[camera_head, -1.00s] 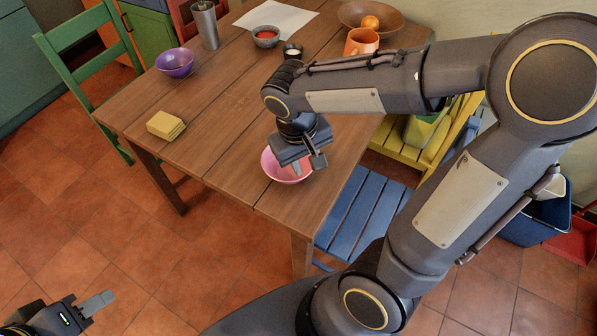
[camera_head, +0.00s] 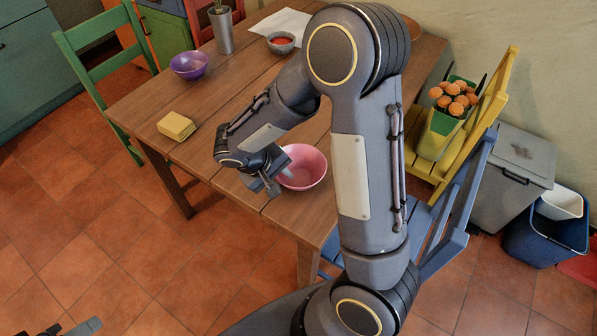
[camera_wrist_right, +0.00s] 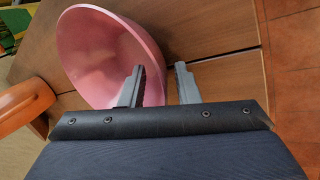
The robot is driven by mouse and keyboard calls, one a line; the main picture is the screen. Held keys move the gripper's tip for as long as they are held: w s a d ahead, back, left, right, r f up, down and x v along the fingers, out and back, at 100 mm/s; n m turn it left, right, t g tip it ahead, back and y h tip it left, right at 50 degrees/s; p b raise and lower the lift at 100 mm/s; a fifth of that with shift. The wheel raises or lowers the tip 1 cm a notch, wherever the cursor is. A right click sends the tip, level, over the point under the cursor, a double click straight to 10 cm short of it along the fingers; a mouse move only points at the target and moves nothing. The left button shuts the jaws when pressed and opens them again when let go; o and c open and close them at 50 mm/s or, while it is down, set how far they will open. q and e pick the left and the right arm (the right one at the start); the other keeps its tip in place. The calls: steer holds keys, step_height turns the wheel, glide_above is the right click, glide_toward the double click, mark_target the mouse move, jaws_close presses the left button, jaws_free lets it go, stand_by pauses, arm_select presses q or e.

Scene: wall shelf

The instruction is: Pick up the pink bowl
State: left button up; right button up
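The pink bowl (camera_head: 308,168) stands upright on the wooden table near its front edge. It also shows in the right wrist view (camera_wrist_right: 95,50), at the upper left. My right gripper (camera_head: 279,181) is low at the bowl's left side. In the right wrist view the right gripper (camera_wrist_right: 160,85) is open. One finger overlaps the bowl's inside and the other is outside, with the rim appearing between them. Whether either finger touches the rim cannot be told. My left gripper (camera_head: 84,328) shows only partly at the bottom left edge, far from the table.
The wooden table (camera_head: 240,90) also bears a yellow block (camera_head: 176,126), a purple bowl (camera_head: 188,65), a grey bowl (camera_head: 281,43) and a metal vase (camera_head: 223,32). An orange object (camera_wrist_right: 22,104) is left of the bowl in the wrist view. A blue chair (camera_head: 455,215) stands at the right.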

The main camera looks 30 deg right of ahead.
steer(key=shift+f, duration=0.1)
jaws_close()
stand_by(0.4)
